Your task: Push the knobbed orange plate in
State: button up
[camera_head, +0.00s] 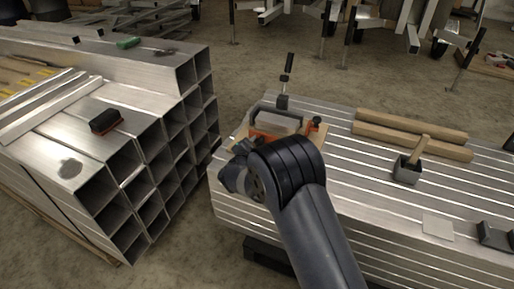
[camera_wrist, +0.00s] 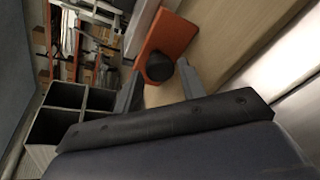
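The orange plate (camera_wrist: 172,36) lies on a pale wooden board (camera_wrist: 222,38) in the wrist view. Its black round knob (camera_wrist: 160,67) stands up near the plate's lower end. My gripper (camera_wrist: 158,75) is open, with one finger left of the knob and one right of it in the picture. I cannot tell whether either finger touches the knob. In the head view, an orange strip (camera_head: 259,134) shows beside a grey handled block (camera_head: 275,121) on the board, and my arm hides the knob and my fingers.
The board rests on a stack of aluminium profiles (camera_head: 390,200). A clamp (camera_head: 286,80) stands behind it. Wooden bars (camera_head: 410,133) and a mallet (camera_head: 409,169) lie to the right. Another stack of square tubes (camera_head: 60,140) stands at left, across a floor gap.

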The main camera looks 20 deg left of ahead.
jog(key=shift+w+f, duration=0.1)
jog(key=shift+w, duration=0.15)
jog(key=shift+c, duration=0.6)
grip_shut()
